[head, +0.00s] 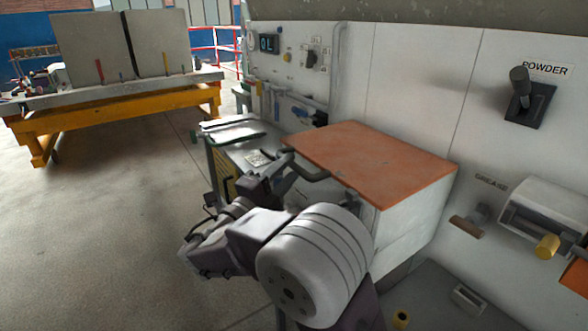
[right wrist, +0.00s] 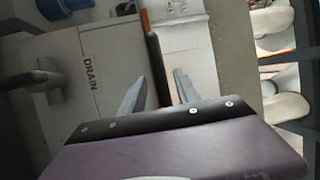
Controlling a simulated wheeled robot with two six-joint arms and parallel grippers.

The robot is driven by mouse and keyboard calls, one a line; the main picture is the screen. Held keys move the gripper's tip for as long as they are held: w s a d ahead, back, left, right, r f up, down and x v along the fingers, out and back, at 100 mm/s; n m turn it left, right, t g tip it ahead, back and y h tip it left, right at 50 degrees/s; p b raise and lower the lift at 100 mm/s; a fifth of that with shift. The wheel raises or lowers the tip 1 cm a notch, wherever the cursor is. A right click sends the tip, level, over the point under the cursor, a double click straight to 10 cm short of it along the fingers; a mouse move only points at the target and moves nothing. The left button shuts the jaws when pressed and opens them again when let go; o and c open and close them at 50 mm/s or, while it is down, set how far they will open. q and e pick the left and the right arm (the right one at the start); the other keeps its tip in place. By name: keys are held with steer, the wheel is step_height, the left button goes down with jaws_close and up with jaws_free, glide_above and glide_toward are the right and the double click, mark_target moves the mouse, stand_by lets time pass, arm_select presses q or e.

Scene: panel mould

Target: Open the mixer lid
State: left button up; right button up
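The mixer lid (head: 375,158) is a flat orange panel lying closed and level on the pale mixer box (head: 415,215). A dark bar handle (head: 314,176) sticks out along its front left edge. My right gripper (head: 277,167) is at the far end of this handle. In the right wrist view its two grey fingers (right wrist: 160,88) are spread apart. The dark handle (right wrist: 155,65) runs between them, with a gap seen on at least the left side; the orange lid edge (right wrist: 145,20) shows beside it. My left gripper is not in view.
Behind the mixer is a bench (head: 237,135) with tools. The wall carries a POWDER lever (head: 520,90) and a GREASE unit (head: 548,212) at right. A yellow-framed table (head: 120,100) stands far left. Floor at left is clear. A DRAIN label (right wrist: 91,74) shows in the right wrist view.

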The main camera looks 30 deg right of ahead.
steer(key=shift+x, duration=1.3)
steer(key=shift+a+r, duration=0.1)
jaws_close()
